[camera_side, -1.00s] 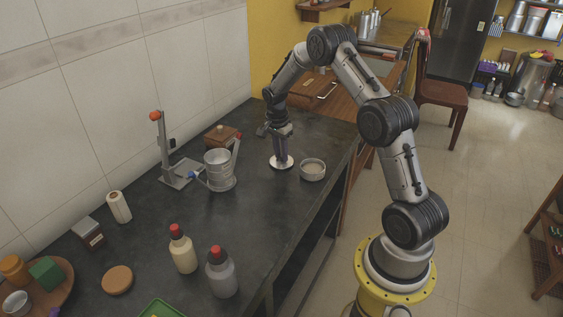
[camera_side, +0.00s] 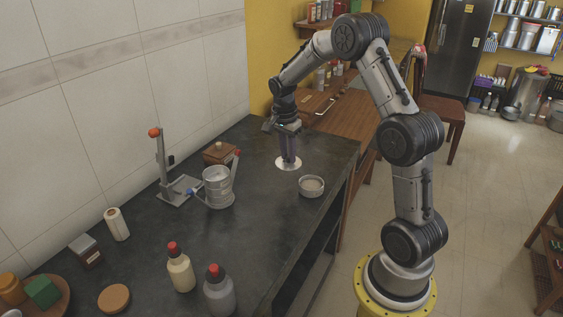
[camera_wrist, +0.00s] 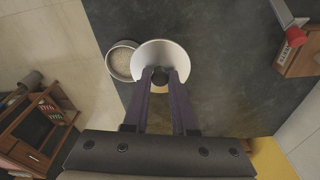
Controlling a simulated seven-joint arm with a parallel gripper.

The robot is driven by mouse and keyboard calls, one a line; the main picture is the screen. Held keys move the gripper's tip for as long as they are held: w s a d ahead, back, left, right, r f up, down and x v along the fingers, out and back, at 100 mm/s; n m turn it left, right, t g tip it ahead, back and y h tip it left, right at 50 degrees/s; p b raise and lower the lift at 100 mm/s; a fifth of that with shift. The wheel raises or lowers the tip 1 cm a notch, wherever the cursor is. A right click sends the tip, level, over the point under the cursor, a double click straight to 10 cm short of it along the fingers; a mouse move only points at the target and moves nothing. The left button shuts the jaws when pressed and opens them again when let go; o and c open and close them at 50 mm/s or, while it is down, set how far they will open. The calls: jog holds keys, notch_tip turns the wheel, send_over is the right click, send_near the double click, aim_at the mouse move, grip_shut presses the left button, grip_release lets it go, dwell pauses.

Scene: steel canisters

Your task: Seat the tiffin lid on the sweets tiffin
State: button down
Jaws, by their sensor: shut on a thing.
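The tiffin lid (camera_side: 289,164) is a pale round disc, held level below my gripper (camera_side: 289,157). In the wrist view the lid (camera_wrist: 150,50) shows its white top, and my gripper (camera_wrist: 160,76) is shut on its dark knob. The sweets tiffin (camera_side: 311,187) is a low, round, open steel bowl on the dark counter, right of and nearer the camera than the lid. In the wrist view the tiffin (camera_wrist: 120,62) shows pale contents, and the lid hides part of its right rim. The lid appears above the counter, beside the tiffin rather than centred over it.
A clamped steel canister (camera_side: 218,190) with red and blue ends stands left of the lid, near a metal stand (camera_side: 163,165) and wooden box (camera_side: 218,153). Two bottles (camera_side: 181,272) (camera_side: 219,293) stand in front. The counter's right edge lies close to the tiffin.

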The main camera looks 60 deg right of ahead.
jog(key=s+a+r, duration=0.4)
jog(key=s+a, duration=0.1)
jog(key=s, duration=0.2)
jog(key=w+a+r+n, duration=0.3)
jog(key=w, duration=0.7)
jog(key=w+a+r+n, duration=0.2)
jog(key=w+a, duration=0.1)
jog(key=w, duration=0.8)
jog(key=shift+n+t, duration=0.3)
jog(key=shift+n, duration=0.2)
jog(key=shift+w+a+f, duration=0.35)
jog(key=shift+a+f, duration=0.25)
jog(key=shift+f, duration=0.65)
jog(key=shift+w+a+f, duration=0.3)
jog(key=shift+a+f, duration=0.35)
jog(key=shift+f, duration=0.65)
jog(key=shift+w+a+f, duration=0.35)
jog(key=shift+a+f, duration=0.25)
jog(key=shift+f, duration=0.65)
jog(key=shift+f, duration=0.65)
jog(key=shift+c, duration=1.6)
grip_release()
